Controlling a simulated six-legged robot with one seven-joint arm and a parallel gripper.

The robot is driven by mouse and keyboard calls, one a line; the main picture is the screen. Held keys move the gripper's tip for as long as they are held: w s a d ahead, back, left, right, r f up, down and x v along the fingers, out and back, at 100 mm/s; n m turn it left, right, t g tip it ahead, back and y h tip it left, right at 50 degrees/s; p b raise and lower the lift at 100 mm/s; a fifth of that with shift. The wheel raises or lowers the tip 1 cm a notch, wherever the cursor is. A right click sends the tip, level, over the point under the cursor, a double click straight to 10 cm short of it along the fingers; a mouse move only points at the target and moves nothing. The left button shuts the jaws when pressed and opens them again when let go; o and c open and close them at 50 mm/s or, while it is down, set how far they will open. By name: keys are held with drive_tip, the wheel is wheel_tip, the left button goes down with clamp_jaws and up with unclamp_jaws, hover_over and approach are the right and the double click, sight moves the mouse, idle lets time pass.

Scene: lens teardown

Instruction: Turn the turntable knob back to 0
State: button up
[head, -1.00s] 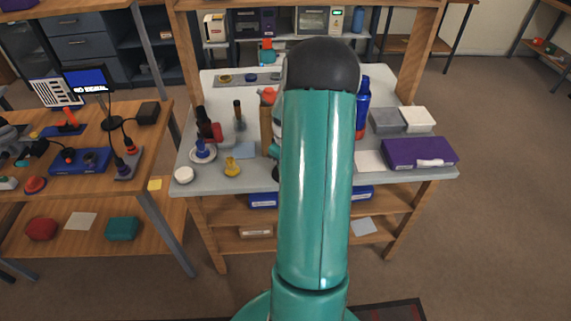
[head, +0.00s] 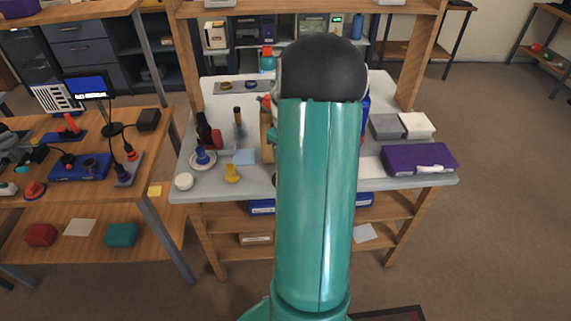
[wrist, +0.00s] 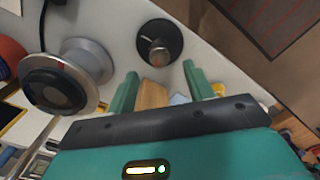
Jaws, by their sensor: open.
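My gripper (wrist: 160,70) shows in the wrist view with its two green fingers spread apart and nothing between them. I cannot tell for certain whether this is the turntable knob, and no 0 mark is readable. To the left stands a silver flanged cylinder with a dark top (wrist: 58,88) and a small red mark. In the head view my own arm hides the gripper and the middle of the bench, and I cannot make out the knob there.
The pale workbench top (head: 212,182) holds a yellow piece (head: 232,173), a white round piece (head: 183,181) and dark bottles on its left. A purple box (head: 420,159) and grey box (head: 385,126) stand on the right. A side table (head: 60,190) is at left.

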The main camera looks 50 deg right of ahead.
wheel_tip(320, 180, up, 5)
drive_tip(key=shift+r, duration=0.15)
idle(0.6)
drive_tip(key=w+a+r+t+h, duration=0.1)
drive_tip(key=a+r, duration=0.5)
drive_tip(key=a, duration=0.5)
drive_tip(key=w+a+r+t+h, duration=0.15)
drive_tip(key=a+r, duration=0.45)
drive_tip(key=a, duration=0.6)
drive_tip(key=s+a+r+t+y, duration=0.1)
drive_tip(key=s+a, duration=0.4)
drive_tip(key=a, duration=0.4)
drive_tip(key=s+a+r+t+y, duration=0.1)
drive_tip(key=s+a+t, duration=0.1)
drive_tip(key=s+a, duration=0.3)
drive_tip(key=a, duration=0.4)
drive_tip(key=shift+n, duration=0.4)
drive_tip(key=shift+r+y, duration=0.1)
drive_tip(key=shift+y, duration=0.15)
